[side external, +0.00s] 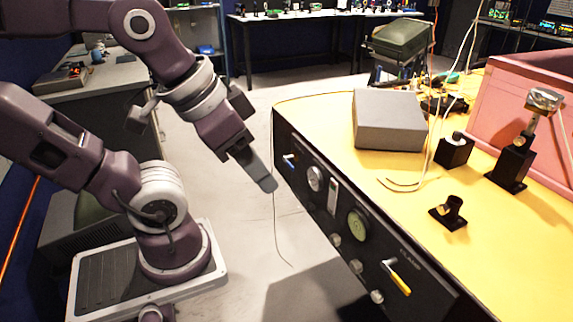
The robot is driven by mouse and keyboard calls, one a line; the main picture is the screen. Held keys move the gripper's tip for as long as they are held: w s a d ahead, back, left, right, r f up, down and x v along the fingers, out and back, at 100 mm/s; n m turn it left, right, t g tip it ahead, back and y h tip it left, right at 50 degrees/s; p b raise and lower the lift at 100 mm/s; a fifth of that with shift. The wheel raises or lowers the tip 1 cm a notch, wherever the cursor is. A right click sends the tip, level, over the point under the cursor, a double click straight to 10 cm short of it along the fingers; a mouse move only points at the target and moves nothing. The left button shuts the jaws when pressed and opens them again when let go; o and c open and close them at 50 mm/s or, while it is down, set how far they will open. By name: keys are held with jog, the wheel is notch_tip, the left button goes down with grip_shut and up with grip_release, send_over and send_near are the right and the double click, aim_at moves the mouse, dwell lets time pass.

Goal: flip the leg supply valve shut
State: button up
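A black control panel (318,222) runs along the front edge of a yellow-topped bench. A small valve lever with a blue handle (289,160) is at its upper left end. A valve lever with a yellow handle (398,279) is at the lower right, near lettering that seems to read "CLAMP". I cannot read a leg supply label, so I cannot tell which lever it names. My gripper (267,184) points down and right in front of the panel's left end, just below and left of the blue lever, apparently apart from it. Its fingers overlap from this side, hiding any gap.
The panel also has a white-faced gauge (314,178), a green-faced gauge (358,224) and several knobs. On the bench (330,135) are a grey box (389,119), black mounts and a pink case (515,105). A thin cable hangs before the panel's left end. Open floor lies left of the bench.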

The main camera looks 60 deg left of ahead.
jog(key=shift+w, duration=0.15)
jog(key=c, duration=0.3)
jog(key=shift+g, duration=0.5)
jog(key=w+a, duration=0.1)
jog(key=w, duration=0.2)
jog(key=w+a+r, duration=0.1)
jog(key=w+a, duration=0.1)
jog(key=w, duration=0.2)
jog(key=w+a+r, duration=0.1)
jog(key=w+a, duration=0.1)
jog(key=w, duration=0.1)
jog(key=shift+w+r, duration=0.2)
grip_shut()
jog(key=w+a+f, duration=0.3)
jog(key=w+a, duration=0.1)
jog(key=a, duration=0.3)
jog(key=w+a+f+g, duration=0.1)
jog(key=w+a+f, duration=0.1)
jog(key=w+a, duration=0.4)
jog(key=w+a+f, duration=0.3)
jog(key=a, duration=0.6)
jog(key=s+a+f, duration=0.1)
jog(key=a+f, duration=0.9)
jog(key=a, duration=0.3)
jog(key=shift+s+a, duration=0.2)
jog(key=shift+a, duration=0.2)
